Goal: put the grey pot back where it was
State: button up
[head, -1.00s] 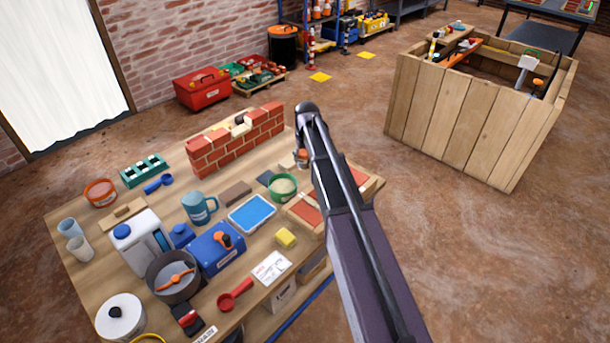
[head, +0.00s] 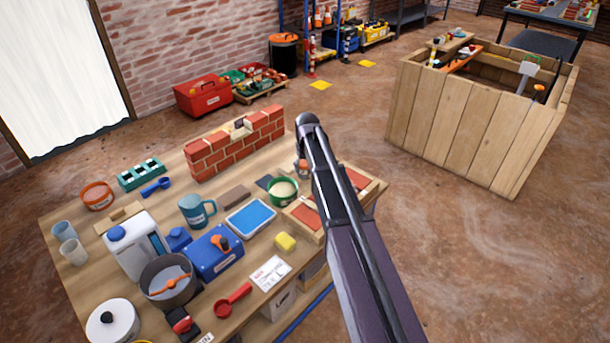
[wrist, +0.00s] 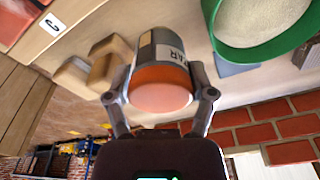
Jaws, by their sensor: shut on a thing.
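In the wrist view, my gripper (wrist: 160,96) is shut on a grey pot (wrist: 150,52) with an orange end and a white label that partly reads "TAR". One finger is on each side of its orange end. The worktop (wrist: 95,22) is close behind the pot; I cannot tell whether they touch. In the head view, my arm hides the gripper and most of the pot, close to the right part of the workbench (head: 75,215).
A green tub (head: 283,190) of pale material stands close by; it also shows in the wrist view (wrist: 262,25). A low brick wall (head: 235,147) stands at the back. Light blocks (wrist: 105,62) lie beside the pot. A wooden crate (head: 455,125) stands apart on the right.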

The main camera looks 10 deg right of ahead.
aim_at(305, 174)
jog(key=shift+f+b, duration=1.25)
jog(key=shift+f, duration=0.3)
jog(key=shift+f, duration=0.15)
jog(key=o, duration=1.1)
jog(key=shift+r, duration=0.25)
jog(key=r+p, duration=0.4)
jog(key=s+r+p, duration=0.1)
jog(key=r+p, duration=0.6)
jog(key=p, duration=0.1)
jog(key=shift+s+d+r, duration=0.1)
jog(key=shift+s+r, duration=0.15)
jog(key=shift+r, duration=0.15)
jog(key=shift+s, duration=0.1)
jog(key=s+m+g, duration=0.1)
jog(key=s+m, duration=0.1)
jog(key=s, duration=2.5)
jog(key=shift+s, duration=0.15)
